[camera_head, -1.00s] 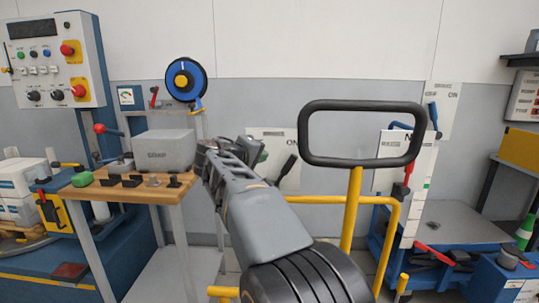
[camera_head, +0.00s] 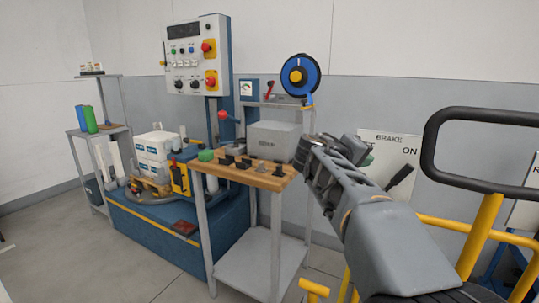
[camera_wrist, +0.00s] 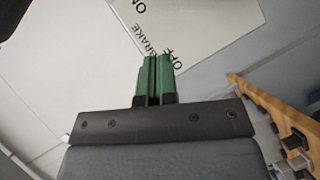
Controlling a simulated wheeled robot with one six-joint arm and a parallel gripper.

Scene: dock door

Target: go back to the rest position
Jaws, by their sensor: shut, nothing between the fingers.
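My gripper (camera_wrist: 154,80) shows in the wrist view with its two green fingers side by side, shut and empty. Behind the fingertips is a white brake panel (camera_wrist: 205,25) lettered BRAKE, ON and OFF. In the head view my arm reaches up from the lower right. Its wrist is in front of the left part of the brake panel (camera_head: 392,143), and the fingers are mostly hidden behind it. A dark lever (camera_head: 401,176) sticks out at the panel's lower part, just right of my wrist. I cannot tell the gap between gripper and panel.
A wooden-topped bench (camera_head: 235,175) with a grey bin (camera_head: 275,142) and small black parts stands close left of my wrist. A black-handled yellow frame (camera_head: 480,235) is at the right. A control box (camera_head: 197,55) and blue hose reel (camera_head: 300,76) are behind. Floor (camera_head: 70,240) is clear at left.

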